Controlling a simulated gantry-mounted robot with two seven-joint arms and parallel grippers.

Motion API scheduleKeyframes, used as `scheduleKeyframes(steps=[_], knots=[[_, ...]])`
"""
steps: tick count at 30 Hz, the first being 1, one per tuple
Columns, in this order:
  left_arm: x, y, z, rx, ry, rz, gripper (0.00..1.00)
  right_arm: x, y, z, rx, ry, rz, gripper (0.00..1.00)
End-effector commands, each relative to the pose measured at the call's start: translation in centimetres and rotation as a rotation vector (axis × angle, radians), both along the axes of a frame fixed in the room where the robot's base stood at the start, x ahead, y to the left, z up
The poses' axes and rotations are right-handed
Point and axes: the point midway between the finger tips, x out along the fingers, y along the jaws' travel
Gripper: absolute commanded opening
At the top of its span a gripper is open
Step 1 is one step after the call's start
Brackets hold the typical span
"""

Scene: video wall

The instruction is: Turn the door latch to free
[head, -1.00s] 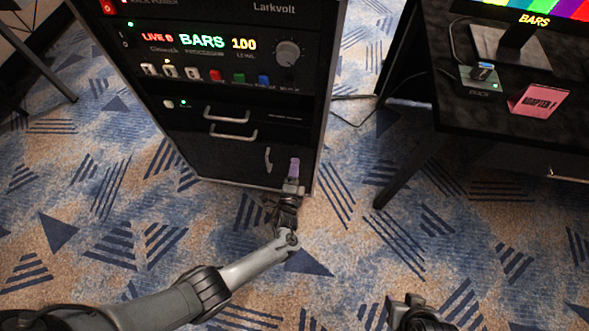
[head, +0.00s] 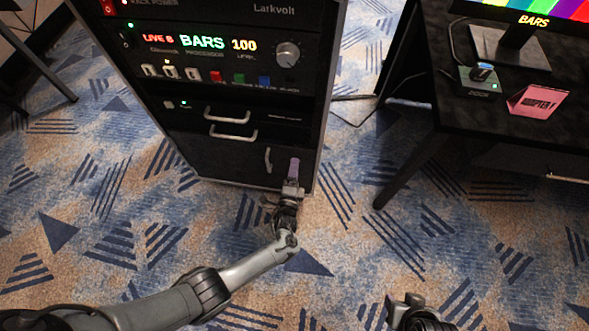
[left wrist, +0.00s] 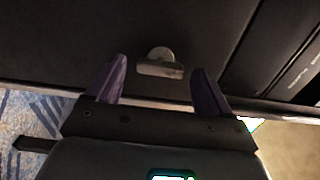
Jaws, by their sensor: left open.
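The door latch (left wrist: 160,64) shows in the left wrist view as a small metal disc with a short bar across it, on the dark lower door (left wrist: 60,35) of the rack. My left gripper (left wrist: 159,74) is open, with its two purple fingers apart, one on each side of the latch in this view. I cannot tell whether they touch it.
Two drawer handles (head: 228,115) are above. A black table (head: 470,125) with a monitor and a pink card (head: 538,100) stands at right.

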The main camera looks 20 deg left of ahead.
Motion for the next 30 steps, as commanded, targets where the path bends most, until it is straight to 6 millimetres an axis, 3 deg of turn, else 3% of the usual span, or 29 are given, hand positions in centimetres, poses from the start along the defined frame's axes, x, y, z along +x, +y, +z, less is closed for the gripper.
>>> scheduleKeyframes(steps=[9,18,30], knots=[[-4.8,-1.1,0.4,-0.002,0.003,-0.001,0.81,0.0,-0.1,2.5,-0.004,0.0,0.003,0.43],[-9.0,-1.9,0.1,-0.001,0.001,-0.001,0.81,0.0,0.0,3.8,-0.001,0.0,0.001,0.43],[-10.0,-2.1,0.0,0.0,0.0,0.0,0.81,0.0,0.1,4.0,0.005,0.0,-0.004,0.43]])
